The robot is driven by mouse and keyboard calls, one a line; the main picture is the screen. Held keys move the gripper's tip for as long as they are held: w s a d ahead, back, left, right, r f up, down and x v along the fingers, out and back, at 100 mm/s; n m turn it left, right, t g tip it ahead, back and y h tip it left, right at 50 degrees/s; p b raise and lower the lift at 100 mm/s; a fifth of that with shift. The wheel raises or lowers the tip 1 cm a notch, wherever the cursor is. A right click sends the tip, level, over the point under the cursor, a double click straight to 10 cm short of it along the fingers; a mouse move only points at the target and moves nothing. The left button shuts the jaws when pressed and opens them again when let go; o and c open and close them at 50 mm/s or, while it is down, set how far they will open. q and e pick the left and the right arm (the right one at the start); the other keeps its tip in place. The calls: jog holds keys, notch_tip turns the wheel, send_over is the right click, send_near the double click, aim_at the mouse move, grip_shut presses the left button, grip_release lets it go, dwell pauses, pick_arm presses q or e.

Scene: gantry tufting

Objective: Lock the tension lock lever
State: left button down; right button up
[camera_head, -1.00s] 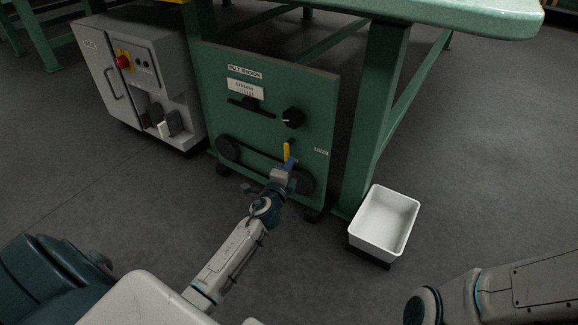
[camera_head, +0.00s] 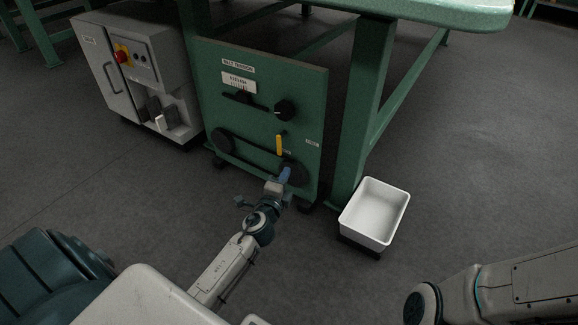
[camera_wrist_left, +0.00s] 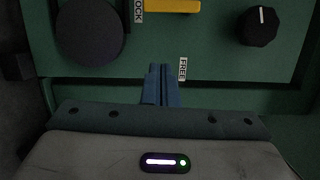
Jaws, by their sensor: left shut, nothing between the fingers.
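The tension lock lever (camera_head: 279,145) is a yellow bar on the green belt tension panel (camera_head: 307,105). It hangs straight down from its pivot, its free end by a small label. In the left wrist view the lever (camera_wrist_left: 172,6) lies across the top edge, its end beside the LOCK label (camera_wrist_left: 138,10). The FREE label (camera_wrist_left: 182,69) is off to its side. My left gripper (camera_head: 286,174) is shut and empty, apart from the lever and below it in the head view. Its blue fingers (camera_wrist_left: 162,70) are together in the wrist view.
A black knob (camera_head: 284,110) and dark round pulleys (camera_head: 223,140) are on the panel. A grey control box (camera_head: 150,70) with a red button stands at left. A white bin (camera_head: 375,213) sits right of the table leg (camera_head: 358,110). Open floor lies in front.

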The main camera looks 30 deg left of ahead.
pick_arm(q)
jog(key=shift+v, duration=1.7)
